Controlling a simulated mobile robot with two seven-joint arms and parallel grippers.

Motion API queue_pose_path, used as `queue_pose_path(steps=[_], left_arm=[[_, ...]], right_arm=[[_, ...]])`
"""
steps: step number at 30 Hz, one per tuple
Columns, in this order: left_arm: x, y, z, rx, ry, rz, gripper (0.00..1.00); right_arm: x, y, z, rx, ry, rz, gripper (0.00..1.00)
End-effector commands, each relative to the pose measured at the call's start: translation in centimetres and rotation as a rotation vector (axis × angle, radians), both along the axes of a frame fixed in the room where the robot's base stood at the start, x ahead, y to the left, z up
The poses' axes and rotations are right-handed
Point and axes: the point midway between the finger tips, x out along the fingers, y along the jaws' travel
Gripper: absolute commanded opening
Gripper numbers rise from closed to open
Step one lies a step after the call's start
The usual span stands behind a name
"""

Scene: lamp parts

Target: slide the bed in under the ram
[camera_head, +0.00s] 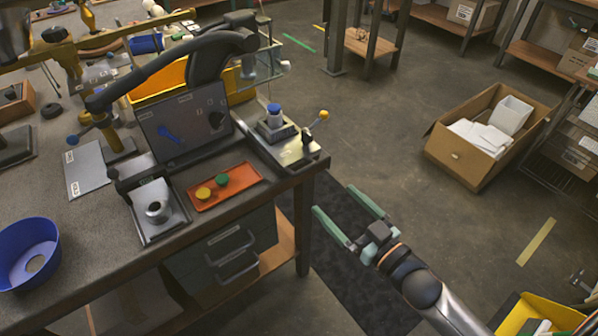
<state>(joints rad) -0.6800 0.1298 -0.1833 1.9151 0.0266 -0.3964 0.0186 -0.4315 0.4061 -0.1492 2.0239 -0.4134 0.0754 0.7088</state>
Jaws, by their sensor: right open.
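The bed looks to be the metal slide plate (297,150) at the bench's right corner. My left gripper is not in view.
A display panel (184,122), a red tray (235,193) with a yellow and a green disc, and a holder with a metal ring (157,210) sit left of the bed. A blue bowl (28,251) is at far left. The floor right of the bench is open up to a cardboard box (461,163).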

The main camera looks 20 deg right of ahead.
Motion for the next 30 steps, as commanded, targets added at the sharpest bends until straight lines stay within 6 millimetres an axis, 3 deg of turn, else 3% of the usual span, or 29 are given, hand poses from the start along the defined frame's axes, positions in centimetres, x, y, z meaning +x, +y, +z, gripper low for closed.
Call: queue_pose_path(steps=[21, 30], left_arm=[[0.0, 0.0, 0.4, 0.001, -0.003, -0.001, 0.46], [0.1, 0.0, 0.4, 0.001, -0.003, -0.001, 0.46]], right_arm=[[9.9, 3.6, 0.0, 0.0, 0.0, -0.002, 1.0], [11.5, 4.2, -0.1, 0.0, 0.003, -0.002, 1.0]])
